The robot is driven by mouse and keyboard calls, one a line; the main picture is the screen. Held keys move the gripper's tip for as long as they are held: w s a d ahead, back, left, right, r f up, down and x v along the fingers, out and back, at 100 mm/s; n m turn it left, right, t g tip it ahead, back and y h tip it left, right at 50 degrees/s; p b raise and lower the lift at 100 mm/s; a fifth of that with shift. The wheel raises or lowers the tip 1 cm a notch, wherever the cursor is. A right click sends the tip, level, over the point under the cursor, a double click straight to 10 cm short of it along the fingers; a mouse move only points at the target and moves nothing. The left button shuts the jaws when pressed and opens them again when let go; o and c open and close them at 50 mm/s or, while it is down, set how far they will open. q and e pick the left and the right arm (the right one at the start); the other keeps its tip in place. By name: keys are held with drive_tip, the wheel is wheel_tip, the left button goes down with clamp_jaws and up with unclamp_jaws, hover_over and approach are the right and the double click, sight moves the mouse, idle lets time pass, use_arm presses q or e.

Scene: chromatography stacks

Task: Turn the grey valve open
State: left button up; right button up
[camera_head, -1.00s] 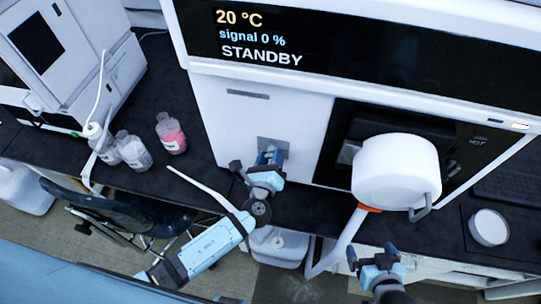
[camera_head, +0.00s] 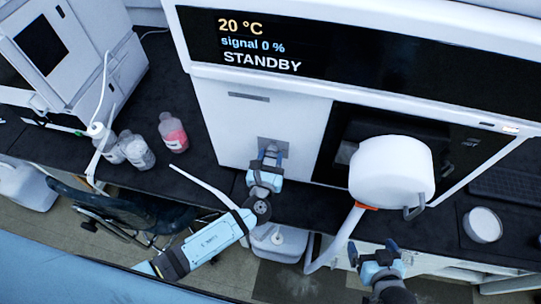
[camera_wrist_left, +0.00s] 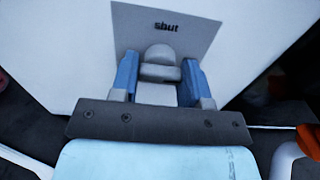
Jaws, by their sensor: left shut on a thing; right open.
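The grey valve (camera_wrist_left: 160,62) is a rounded grey handle on a grey plate marked "shut". My left gripper (camera_wrist_left: 158,78) is shut on it, with a blue finger on each side. In the head view my left gripper (camera_head: 269,156) is at the lower front of the white instrument, and it mostly hides the valve. The grey plate (camera_head: 265,142) shows just above the fingers. My right gripper (camera_head: 372,256) is open and empty, low at the right, in front of the bench and away from the valve.
The white instrument (camera_head: 235,125) reads "STANDBY", 20 °C and signal 0 %. A white drum-shaped part (camera_head: 391,170) juts from its front at the right. Bottles, one with pink liquid (camera_head: 173,132), stand at the left. A white round container (camera_head: 483,225) stands at the right.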

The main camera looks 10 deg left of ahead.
use_arm(q)
drive_tip(key=shift+w+r, duration=0.15)
drive_tip(key=shift+r, duration=0.05)
drive_tip(key=o, duration=0.9)
drive_tip(key=shift+f, duration=0.1)
use_arm(e)
drive_tip(key=shift+w, duration=0.1)
use_arm(q)
drive_tip(key=shift+f, duration=0.1)
